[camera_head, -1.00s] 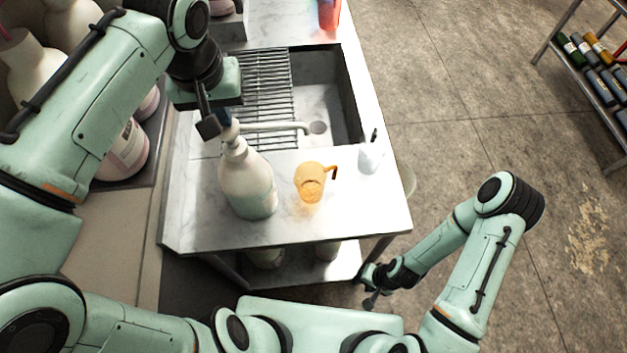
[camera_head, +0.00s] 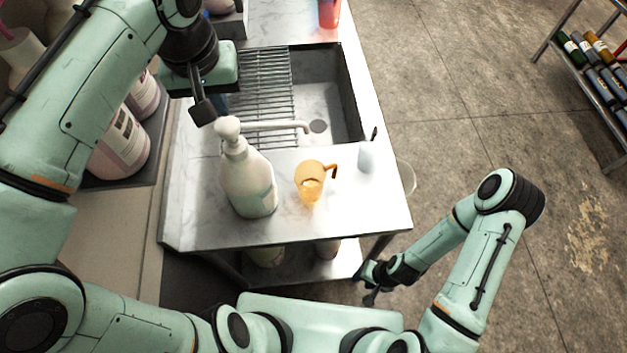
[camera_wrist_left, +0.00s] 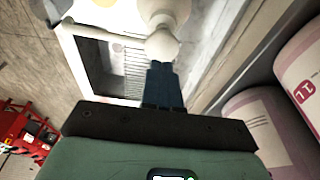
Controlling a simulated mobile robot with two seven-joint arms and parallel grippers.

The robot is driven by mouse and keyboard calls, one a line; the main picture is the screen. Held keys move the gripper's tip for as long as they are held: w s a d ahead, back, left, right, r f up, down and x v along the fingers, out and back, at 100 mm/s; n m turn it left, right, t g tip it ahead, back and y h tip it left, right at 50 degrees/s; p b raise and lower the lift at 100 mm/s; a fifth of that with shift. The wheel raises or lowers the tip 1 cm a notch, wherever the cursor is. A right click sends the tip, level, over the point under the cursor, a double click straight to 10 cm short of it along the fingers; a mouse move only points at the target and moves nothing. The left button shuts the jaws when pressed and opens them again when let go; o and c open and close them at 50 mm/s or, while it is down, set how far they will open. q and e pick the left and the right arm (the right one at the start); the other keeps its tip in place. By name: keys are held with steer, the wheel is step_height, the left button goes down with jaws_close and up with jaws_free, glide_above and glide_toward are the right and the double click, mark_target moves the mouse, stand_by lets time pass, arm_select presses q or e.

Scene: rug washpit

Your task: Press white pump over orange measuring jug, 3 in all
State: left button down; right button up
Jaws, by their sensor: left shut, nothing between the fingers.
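The white pump bottle (camera_head: 247,185) stands upright on the counter, its pump head (camera_head: 228,127) raised and its spout pointing right. The spout tip is above the orange measuring jug (camera_head: 310,181), which stands to the right of the bottle with its handle to the right. In the left wrist view the pump head (camera_wrist_left: 162,45) shows just beyond the shut fingers (camera_wrist_left: 163,85). My right gripper (camera_head: 370,285) hangs low beside the counter; its jaws are too small to read.
A sink with a wire rack (camera_head: 265,95) lies behind the bottle. A small white bottle (camera_head: 367,155) stands right of the jug. A red cup (camera_head: 329,14) is at the back. Large jugs (camera_head: 122,145) stand on the left. The front counter is clear.

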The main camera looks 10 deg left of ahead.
arm_select(q)
steer(key=shift+r, duration=2.45)
